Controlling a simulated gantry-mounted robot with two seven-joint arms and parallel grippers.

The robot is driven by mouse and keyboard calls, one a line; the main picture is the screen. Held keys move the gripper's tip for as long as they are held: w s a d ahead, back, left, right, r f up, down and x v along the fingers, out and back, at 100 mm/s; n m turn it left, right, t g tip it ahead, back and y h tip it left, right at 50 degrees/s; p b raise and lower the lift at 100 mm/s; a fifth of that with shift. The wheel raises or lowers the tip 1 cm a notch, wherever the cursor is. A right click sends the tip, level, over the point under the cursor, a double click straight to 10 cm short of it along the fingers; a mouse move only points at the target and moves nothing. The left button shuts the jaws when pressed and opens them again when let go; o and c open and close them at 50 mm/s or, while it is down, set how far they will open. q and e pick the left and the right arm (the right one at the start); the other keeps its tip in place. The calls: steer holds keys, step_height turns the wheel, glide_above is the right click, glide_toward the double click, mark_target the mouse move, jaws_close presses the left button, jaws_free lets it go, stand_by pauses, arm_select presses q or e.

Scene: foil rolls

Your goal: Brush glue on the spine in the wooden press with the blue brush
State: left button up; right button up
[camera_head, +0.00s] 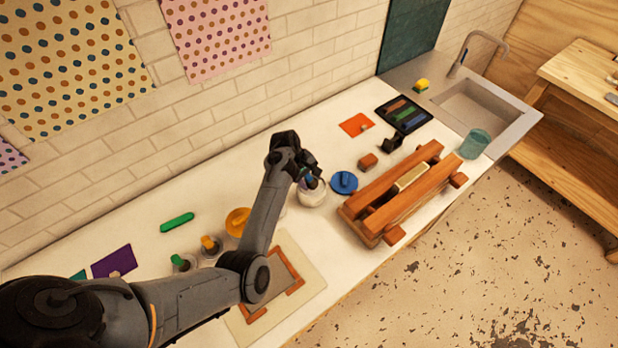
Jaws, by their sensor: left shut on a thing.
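My left gripper (308,175) is shut at the mouth of a whitish jar (312,196). A small blue piece, apparently the blue brush (312,183), shows at its fingertips; most of the brush is hidden by the gripper and jar. The wooden press (380,213) lies to the right, set diagonally on the white counter. A pale cream spine (410,177) shows between its two long bars. The gripper is left of the press, apart from it. My right gripper is not in view.
A blue round lid or dish (344,182) lies between jar and press. A small wooden block (368,161) and black holder (391,143) stand behind the press. Jars with orange (209,244) and green (179,261) tops stand left, near an orange bowl (238,221).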

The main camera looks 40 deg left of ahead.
arm_select(q)
steer(key=shift+f, duration=0.4)
stand_by(1.8)
steer(key=shift+f, duration=0.15)
stand_by(0.4)
steer(key=shift+p, duration=0.4)
step_height(320, 180, up, 4)
steer(key=p, duration=0.4)
steer(key=shift+r+p, duration=1.65)
steer(key=shift+p, duration=0.2)
steer(key=shift+f, duration=0.1)
step_height(320, 180, down, 7)
steer(key=b, duration=0.8)
